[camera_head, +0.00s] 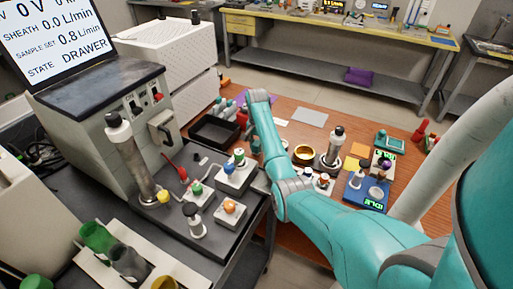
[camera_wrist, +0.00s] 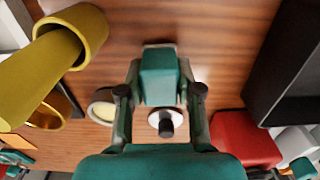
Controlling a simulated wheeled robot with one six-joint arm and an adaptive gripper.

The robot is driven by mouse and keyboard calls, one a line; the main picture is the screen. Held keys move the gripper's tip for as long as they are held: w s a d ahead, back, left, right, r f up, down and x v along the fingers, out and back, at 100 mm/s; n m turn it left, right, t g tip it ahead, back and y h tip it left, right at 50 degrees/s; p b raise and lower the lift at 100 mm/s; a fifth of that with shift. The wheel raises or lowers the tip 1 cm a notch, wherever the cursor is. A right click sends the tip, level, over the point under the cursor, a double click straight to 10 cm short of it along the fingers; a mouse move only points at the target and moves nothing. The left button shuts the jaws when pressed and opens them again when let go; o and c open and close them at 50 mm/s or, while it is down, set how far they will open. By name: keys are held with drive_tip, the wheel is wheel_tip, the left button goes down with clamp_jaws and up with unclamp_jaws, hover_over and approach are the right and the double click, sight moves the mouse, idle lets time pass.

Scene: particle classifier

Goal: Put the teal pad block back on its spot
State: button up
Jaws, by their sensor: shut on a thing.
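In the wrist view my gripper (camera_wrist: 160,98) is shut on the teal pad block (camera_wrist: 160,75), which sits between the two dark fingers. Wood-grain tabletop shows around the block. I cannot tell how high the block is above it. In the head view my arm reaches over the brown table, and its upper links hide most of the gripper and the block. I cannot pick out the block's spot in either view.
A black tray (camera_head: 213,132) stands left of my arm and shows at the right of the wrist view (camera_wrist: 287,65). A red block (camera_wrist: 243,138) lies near the right finger. A brass bowl (camera_head: 303,154) stands right of my arm.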

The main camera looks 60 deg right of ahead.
drive_tip(key=shift+f, duration=0.65)
drive_tip(key=o, duration=1.1)
drive_tip(key=shift+f, duration=0.1)
